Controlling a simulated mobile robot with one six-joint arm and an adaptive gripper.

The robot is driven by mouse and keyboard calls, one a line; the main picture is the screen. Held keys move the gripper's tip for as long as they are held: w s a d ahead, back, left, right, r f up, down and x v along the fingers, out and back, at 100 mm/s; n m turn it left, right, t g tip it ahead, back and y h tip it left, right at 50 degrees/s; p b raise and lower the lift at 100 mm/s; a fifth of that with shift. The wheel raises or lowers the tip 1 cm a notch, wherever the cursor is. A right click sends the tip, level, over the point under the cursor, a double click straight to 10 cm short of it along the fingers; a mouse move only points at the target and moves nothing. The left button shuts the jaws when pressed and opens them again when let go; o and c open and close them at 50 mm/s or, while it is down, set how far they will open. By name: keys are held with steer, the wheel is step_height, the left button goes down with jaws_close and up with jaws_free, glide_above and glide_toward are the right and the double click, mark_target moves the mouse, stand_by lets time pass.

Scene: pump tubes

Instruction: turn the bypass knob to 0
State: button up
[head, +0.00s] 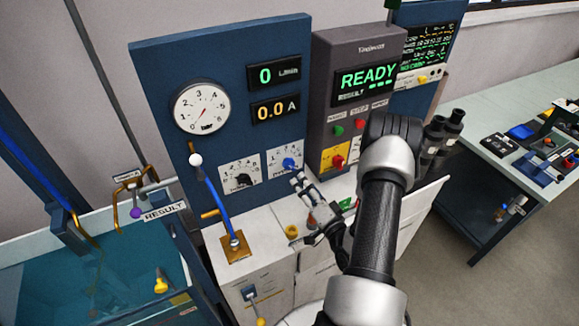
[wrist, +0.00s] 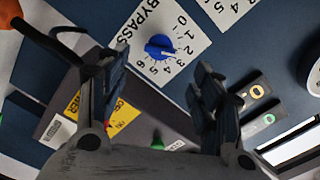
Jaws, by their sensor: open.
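The bypass knob is a small blue knob on a white scale plate on the blue panel, seen in the head view (head: 289,163) and in the wrist view (wrist: 158,46). In the wrist view its plate reads BYPASS with numbers from 0 to 6. A small mark on the knob's edge seems to point near 2 or 3; the exact reading is unclear. My gripper (head: 308,196) is open and empty, just below and in front of the knob in the head view. In the wrist view the fingers (wrist: 162,72) stand apart, with the knob beyond the gap, apparently untouched.
A black knob (head: 240,179) on a similar plate is left of the bypass knob. A blue lever (head: 218,205) with a white ball rises further left. A grey READY unit (head: 358,100) with red and green buttons stands right. Displays and a gauge (head: 202,107) are above.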

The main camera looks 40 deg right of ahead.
mark_target(292, 168)
steer(key=x, duration=1)
steer(key=shift+w+d, duration=0.1)
steer(key=shift+w, duration=0.05)
steer(key=shift+c, duration=0.6)
steer(key=c, duration=1)
